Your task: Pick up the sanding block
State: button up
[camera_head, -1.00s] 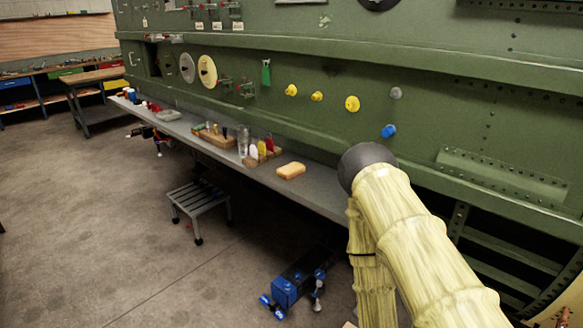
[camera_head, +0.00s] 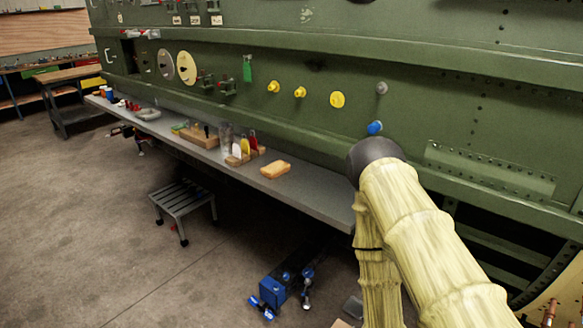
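An orange-tan rounded block (camera_head: 275,169), which looks like the sanding block, lies flat on the grey shelf (camera_head: 310,197) along the green fuselage. It is near the shelf's right part, with bare shelf around it. My arm, in a pale yellow sleeve with a dark rounded joint, rises at the right, to the right of the block and apart from it. My gripper does not show, so its state and any contents are hidden.
Left of the block stand a small wooden holder with bottles (camera_head: 240,157) and a wooden tray (camera_head: 199,137). A grey step stool (camera_head: 183,200) and a blue device (camera_head: 278,284) are on the floor below. The green fuselage panel (camera_head: 300,110) rises behind the shelf.

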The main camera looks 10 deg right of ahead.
aim_at(276, 169)
jog(key=u, duration=0.15)
jog(key=i, duration=0.7)
jog(key=u, duration=0.5)
